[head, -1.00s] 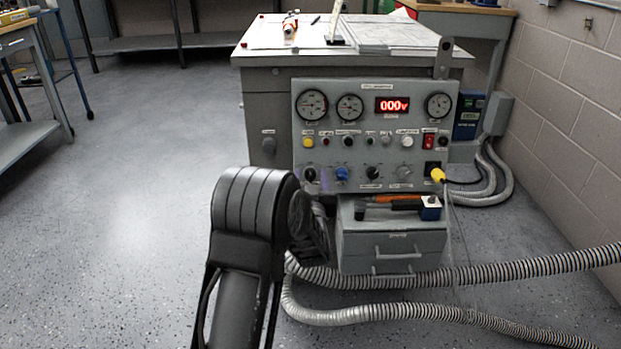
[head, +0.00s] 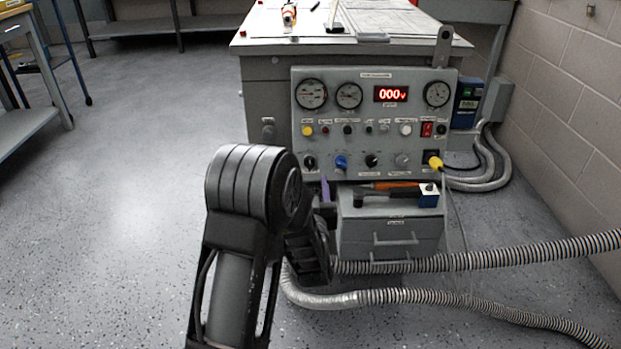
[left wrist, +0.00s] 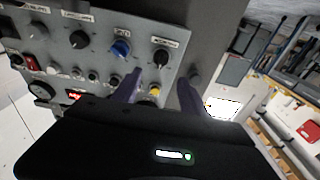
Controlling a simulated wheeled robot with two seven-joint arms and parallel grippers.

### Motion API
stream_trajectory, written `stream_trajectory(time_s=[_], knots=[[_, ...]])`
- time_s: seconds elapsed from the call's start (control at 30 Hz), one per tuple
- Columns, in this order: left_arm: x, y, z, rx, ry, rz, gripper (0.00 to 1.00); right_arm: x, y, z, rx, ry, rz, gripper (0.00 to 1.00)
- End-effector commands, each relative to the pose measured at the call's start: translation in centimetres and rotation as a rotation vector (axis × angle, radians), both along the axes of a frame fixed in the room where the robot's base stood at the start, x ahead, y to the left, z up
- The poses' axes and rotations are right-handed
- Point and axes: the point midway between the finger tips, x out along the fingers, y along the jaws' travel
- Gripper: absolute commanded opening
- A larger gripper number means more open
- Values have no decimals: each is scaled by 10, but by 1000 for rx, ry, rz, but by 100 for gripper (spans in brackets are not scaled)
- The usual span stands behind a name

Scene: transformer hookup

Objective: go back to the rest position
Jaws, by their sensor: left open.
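The grey control panel (head: 376,120) stands ahead, with gauges, knobs and a red display (head: 391,94) reading 000v. A yellow plug (head: 435,163) sits at its lower right with a thin cable hanging down. My left arm reaches in from the bottom, and its black links hide most of the left gripper (head: 325,190). A purple finger shows just below the panel's lower left. In the left wrist view, the gripper's two purple fingers (left wrist: 160,95) are apart with nothing held between them, and the panel's blue knob (left wrist: 121,48) lies beyond. My right gripper is not in view.
A grey drawer box (head: 390,232) under the panel carries a tool with an orange handle (head: 388,185). Ribbed hoses (head: 480,260) cross the floor on the right. A block wall (head: 560,110) bounds the right side. The floor on the left is open.

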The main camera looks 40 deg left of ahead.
Motion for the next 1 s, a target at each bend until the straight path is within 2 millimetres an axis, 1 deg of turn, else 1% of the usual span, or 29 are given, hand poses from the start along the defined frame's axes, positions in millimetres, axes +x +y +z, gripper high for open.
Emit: stream_trajectory(time_s=[0.43, 0.57, 0.67, 0.77, 0.8, 0.87, 0.9, 0.97, 1.0], knots=[[0, 0, 0, -2, 0, 0, 51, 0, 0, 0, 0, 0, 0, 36], [3, -2, -11, -40, 26, -15, 51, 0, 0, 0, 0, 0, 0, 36], [6, -15, -37, -114, 98, -61, 51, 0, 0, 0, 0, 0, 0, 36], [8, -47, -78, -209, 212, -141, 51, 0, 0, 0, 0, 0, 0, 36], [6, -64, -99, -251, 269, -177, 51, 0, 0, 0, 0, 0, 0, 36], [-2, -91, -132, -316, 365, -232, 51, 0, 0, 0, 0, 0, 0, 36], [-10, -110, -156, -362, 436, -268, 51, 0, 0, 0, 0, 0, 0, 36], [-28, -141, -191, -430, 548, -321, 51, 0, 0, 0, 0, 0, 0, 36], [-42, -162, -213, -474, 623, -356, 51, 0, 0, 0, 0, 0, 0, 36]])
